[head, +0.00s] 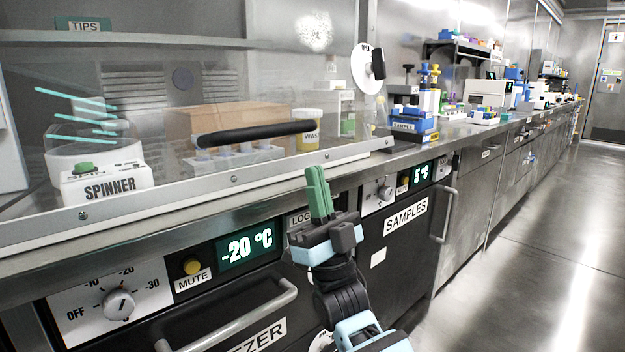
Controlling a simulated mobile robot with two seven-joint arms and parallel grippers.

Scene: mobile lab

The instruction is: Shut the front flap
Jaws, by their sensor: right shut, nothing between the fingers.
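The front flap (262,165) is a clear pane across the front of the hood at the left, with a bolted metal strip along its lower edge. A black bar handle (255,133) runs across the pane. I cannot tell how far the flap stands from its closed position. My right gripper (318,190) has green fingers pointing up, shut and empty. In the picture it is below and right of the handle, in front of the counter edge, and apart from the handle. My left gripper is not in view.
Behind the pane are a spinner (105,185), a tube rack (233,158) and a yellow waste cup (307,130). Below the counter are the freezer handle (235,318) and samples fridge handle (446,213). A blue sample rack (412,127) stands right of the hood. The floor at right is clear.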

